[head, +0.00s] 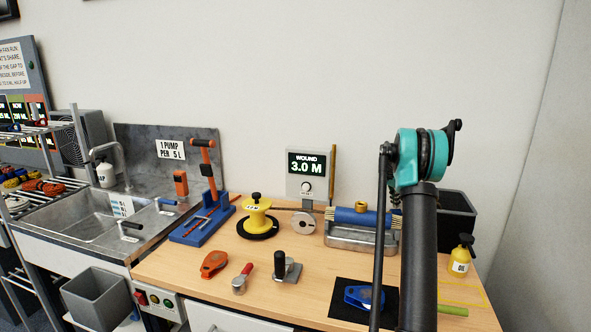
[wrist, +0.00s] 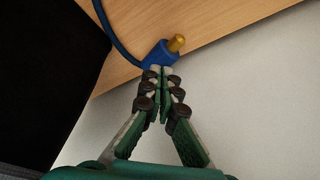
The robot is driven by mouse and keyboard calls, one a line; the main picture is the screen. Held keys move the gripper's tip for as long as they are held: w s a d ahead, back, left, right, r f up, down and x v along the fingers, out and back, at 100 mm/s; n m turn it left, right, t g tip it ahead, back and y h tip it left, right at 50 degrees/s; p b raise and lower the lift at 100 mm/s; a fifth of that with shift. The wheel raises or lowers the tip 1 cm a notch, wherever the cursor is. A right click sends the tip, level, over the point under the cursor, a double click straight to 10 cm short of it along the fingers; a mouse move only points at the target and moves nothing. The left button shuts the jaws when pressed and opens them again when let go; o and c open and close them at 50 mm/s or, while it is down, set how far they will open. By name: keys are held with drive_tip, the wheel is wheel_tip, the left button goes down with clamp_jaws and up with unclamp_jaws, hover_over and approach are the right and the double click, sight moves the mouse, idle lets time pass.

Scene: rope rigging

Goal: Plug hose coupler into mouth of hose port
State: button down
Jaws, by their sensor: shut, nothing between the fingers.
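In the wrist view a blue hose coupler (wrist: 160,54) with a rounded brass tip lies by the edge of the wooden table top, on the end of a blue hose (wrist: 121,47). My gripper (wrist: 162,72) is shut and empty. Its fingertips are right at the coupler's near end; I cannot tell whether they touch it. In the head view my arm hides the gripper and the coupler. A blue cylinder (head: 352,217) sits on a metal tray, with a brass fitting (head: 361,207) on top that looks like the hose port; its mouth is too small to make out.
A dark bin (head: 457,212) stands behind my arm, and a yellow oil bottle (head: 461,257) is at the right. A yellow spool (head: 257,216) and a wall display (head: 306,174) are left of the tray. A black mat (head: 340,312) lies in front.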

wheel_tip(320, 180, up, 13)
drive_tip(key=shift+r, duration=0.15)
idle(7.0)
